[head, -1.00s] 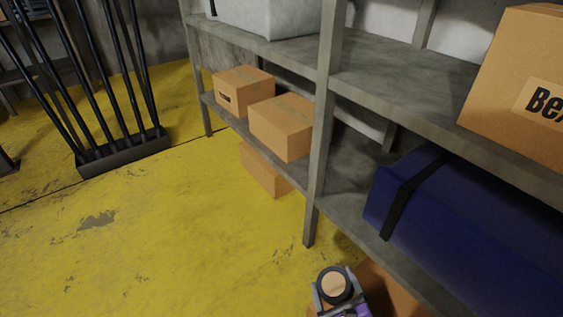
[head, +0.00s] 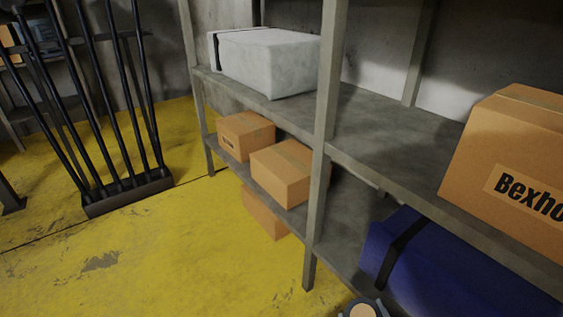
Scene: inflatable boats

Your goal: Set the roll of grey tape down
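The roll of grey tape (head: 377,305), a dark grey ring around a tan core, shows at the bottom edge of the head view, with its lower part cut off. It is in front of the shelf unit's lower board, near the blue bundle. My gripper (head: 363,309) is at the roll, with only slivers of it showing on either side of the ring. It appears shut on the roll. Most of the gripper is below the picture.
A grey shelf unit (head: 326,120) fills the right. Its upper board holds a pale wrapped block (head: 270,62) and a carton (head: 510,160), with bare board between. Lower are cartons (head: 285,175) and a blue strapped bundle (head: 440,265). Yellow floor (head: 190,260) is open, left; a black rack (head: 125,192) stands there.

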